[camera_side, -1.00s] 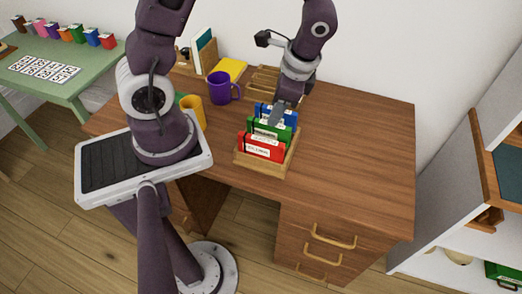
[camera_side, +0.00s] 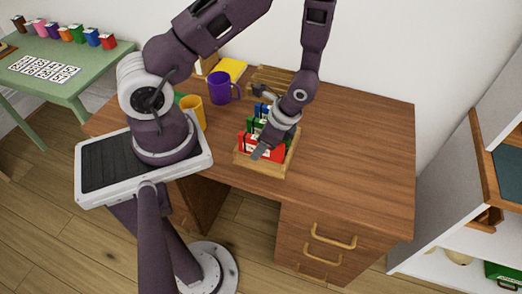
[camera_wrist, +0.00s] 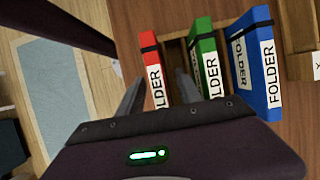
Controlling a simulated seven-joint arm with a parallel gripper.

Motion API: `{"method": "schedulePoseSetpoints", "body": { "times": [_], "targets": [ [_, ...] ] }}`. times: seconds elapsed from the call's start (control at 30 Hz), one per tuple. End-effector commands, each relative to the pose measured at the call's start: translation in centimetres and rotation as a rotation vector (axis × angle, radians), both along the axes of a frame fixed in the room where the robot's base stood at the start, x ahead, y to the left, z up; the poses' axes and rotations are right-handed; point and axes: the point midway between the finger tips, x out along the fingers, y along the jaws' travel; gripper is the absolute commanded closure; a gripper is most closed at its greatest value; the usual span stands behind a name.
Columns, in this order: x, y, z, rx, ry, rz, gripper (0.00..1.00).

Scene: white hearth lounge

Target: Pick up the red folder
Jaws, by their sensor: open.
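The red folder (camera_side: 276,153) stands upright at the front of a wooden holder (camera_side: 262,170) on the desk. In the wrist view the red folder (camera_wrist: 150,62) has a black band and a white label. My gripper (camera_wrist: 157,83) is open, with one finger on each side of the red folder in that picture. In the side view my gripper (camera_side: 259,152) is over the front of the holder and covers part of the folder. I cannot tell whether the fingers touch it.
A green folder (camera_wrist: 203,55) and a blue folder (camera_wrist: 258,65) stand behind the red one in the holder. A yellow mug (camera_side: 193,112) and a purple mug (camera_side: 220,88) stand to the left. The desk's right side (camera_side: 360,140) is clear.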

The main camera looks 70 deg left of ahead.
Motion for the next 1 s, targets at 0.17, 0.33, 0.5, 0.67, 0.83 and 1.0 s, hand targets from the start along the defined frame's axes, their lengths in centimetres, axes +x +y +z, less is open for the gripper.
{"method": "schedulePoseSetpoints", "body": {
  "times": [0.17, 0.33, 0.5, 0.67, 0.83, 1.0],
  "targets": [
    [0.01, 0.01, -0.13, 0.000, 0.000, 0.000, 0.58],
    [0.02, 0.01, -0.38, 0.000, 0.000, 0.001, 0.58],
    [0.03, 0.01, -0.47, 0.001, -0.001, 0.001, 0.58],
    [0.02, 0.00, -0.46, 0.000, 0.000, 0.001, 0.64],
    [0.02, 0.00, -0.46, 0.000, 0.000, 0.001, 0.97],
    [0.02, 0.00, -0.46, 0.000, 0.000, 0.001, 1.00]
  ]
}}
